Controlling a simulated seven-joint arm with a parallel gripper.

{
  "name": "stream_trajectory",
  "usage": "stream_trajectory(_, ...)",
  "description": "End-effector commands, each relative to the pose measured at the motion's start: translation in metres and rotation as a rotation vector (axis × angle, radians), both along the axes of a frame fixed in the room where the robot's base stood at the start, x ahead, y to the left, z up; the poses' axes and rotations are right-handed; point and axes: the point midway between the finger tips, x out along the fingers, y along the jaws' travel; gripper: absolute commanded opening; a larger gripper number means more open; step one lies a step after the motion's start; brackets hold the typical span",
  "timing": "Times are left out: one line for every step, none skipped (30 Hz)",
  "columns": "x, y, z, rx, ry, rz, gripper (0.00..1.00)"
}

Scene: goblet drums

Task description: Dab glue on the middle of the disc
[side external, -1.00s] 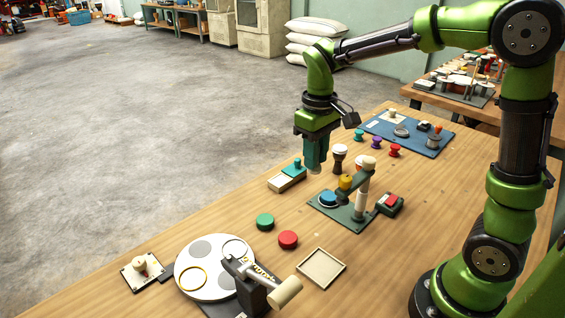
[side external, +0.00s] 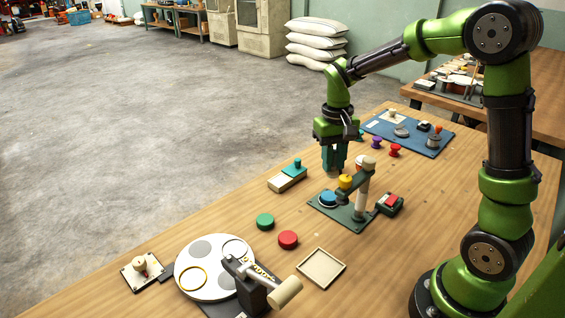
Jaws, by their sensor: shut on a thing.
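My gripper (side external: 334,166) points down at the middle of the table, just left of the small bench stand (side external: 361,201). Its teal fingers are shut on a small pale thing, mostly hidden between them; I cannot tell its exact shape. A blue disc (side external: 328,198) lies on the stand's green base, below and slightly left of the gripper. A yellow part (side external: 345,181) sits above that disc on the stand's arm. A white round plate (side external: 213,284) with grey and gold-ringed circles lies at the front left. No glue can be made out.
A red-button box (side external: 391,203) stands right of the stand. A pale block with a teal knob (side external: 288,177) lies left. Green (side external: 265,221) and red (side external: 288,239) caps and an empty square tray (side external: 321,268) lie in front. A blue mat (side external: 424,143) with parts lies behind.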

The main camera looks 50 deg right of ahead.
Motion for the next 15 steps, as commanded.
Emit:
stream_trajectory(0.000, -0.008, -0.007, -0.002, -0.001, -0.083, 0.00)
stream_trajectory(0.000, -0.011, -0.009, -0.005, -0.004, -0.126, 0.00)
stream_trajectory(0.001, -0.013, -0.011, -0.008, -0.011, -0.176, 0.00)
stream_trajectory(0.001, -0.015, -0.013, -0.009, -0.014, -0.211, 0.00)
stream_trajectory(0.003, -0.015, -0.013, -0.009, -0.020, -0.236, 0.00)
stream_trajectory(0.004, -0.015, -0.013, -0.012, -0.026, -0.263, 0.00)
stream_trajectory(0.004, -0.015, -0.014, -0.013, -0.029, -0.279, 0.00)
stream_trajectory(0.005, -0.015, -0.014, -0.013, -0.031, -0.291, 0.00)
stream_trajectory(0.005, -0.015, -0.015, -0.014, -0.032, -0.303, 0.00)
stream_trajectory(0.005, -0.015, -0.016, -0.014, -0.032, -0.308, 0.00)
stream_trajectory(0.005, -0.015, -0.017, -0.015, -0.033, -0.311, 0.00)
stream_trajectory(0.005, -0.015, -0.018, -0.016, -0.033, -0.311, 0.00)
stream_trajectory(0.005, -0.016, -0.020, -0.015, -0.032, -0.310, 0.00)
stream_trajectory(0.005, -0.016, -0.022, -0.015, -0.032, -0.310, 0.00)
stream_trajectory(0.005, -0.015, -0.025, -0.015, -0.031, -0.310, 0.00)
